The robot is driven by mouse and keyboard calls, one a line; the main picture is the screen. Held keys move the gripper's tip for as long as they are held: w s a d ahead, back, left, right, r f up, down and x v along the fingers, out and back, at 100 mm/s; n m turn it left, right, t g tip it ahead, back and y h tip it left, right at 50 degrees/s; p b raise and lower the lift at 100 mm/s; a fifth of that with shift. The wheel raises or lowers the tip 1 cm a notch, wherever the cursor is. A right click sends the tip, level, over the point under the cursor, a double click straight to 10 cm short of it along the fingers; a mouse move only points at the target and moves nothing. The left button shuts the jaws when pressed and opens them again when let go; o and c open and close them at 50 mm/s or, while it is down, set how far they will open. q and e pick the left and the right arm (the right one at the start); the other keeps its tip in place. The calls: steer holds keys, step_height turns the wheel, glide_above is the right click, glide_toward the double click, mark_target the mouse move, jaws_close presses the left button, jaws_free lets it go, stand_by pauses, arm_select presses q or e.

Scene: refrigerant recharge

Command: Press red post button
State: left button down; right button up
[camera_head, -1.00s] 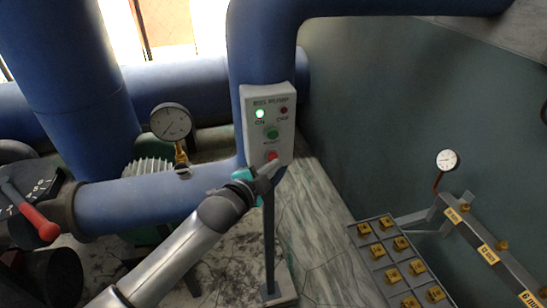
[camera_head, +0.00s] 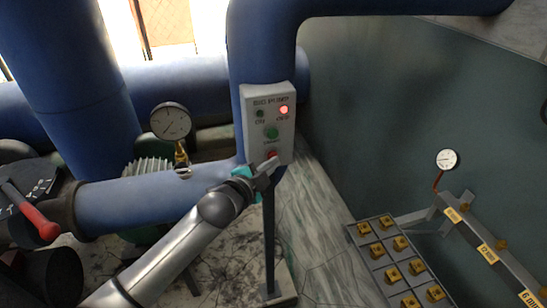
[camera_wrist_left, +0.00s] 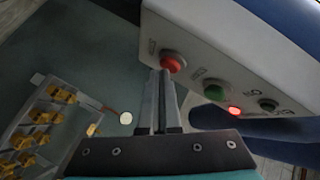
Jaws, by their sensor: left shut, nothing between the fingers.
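The white control box (camera_head: 268,110) on a post carries a green button (camera_head: 271,132) and a red button (camera_head: 272,155) below it. The red OFF lamp (camera_head: 284,110) is lit and the ON lamp (camera_head: 260,113) is dark. My left gripper (camera_head: 272,163) is shut and empty, its tips at the red button and partly covering it. In the left wrist view the closed fingers (camera_wrist_left: 160,75) reach up to the red button (camera_wrist_left: 173,62); I cannot tell whether they still touch it. My right gripper is not in view.
Blue pipes (camera_head: 150,198) run behind and left of the post (camera_head: 269,235). A pressure gauge (camera_head: 171,121) stands on the pipe. A red-handled lever (camera_head: 40,222) is at the left. A rack of yellow fittings (camera_head: 360,241) is at the lower right.

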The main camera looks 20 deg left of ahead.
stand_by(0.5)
arm_select(q)
steer(key=shift+s+d+p, duration=0.45)
steer(key=shift+s+p, duration=0.1)
steer(key=shift+s, duration=0.1)
steer(key=s+d, duration=0.1)
steer(key=s+d+p, duration=0.1)
steer(key=s+p, duration=0.1)
steer(key=s, duration=0.1)
steer(key=shift+s+d, duration=0.1)
steer(key=shift+d, duration=0.3)
stand_by(0.5)
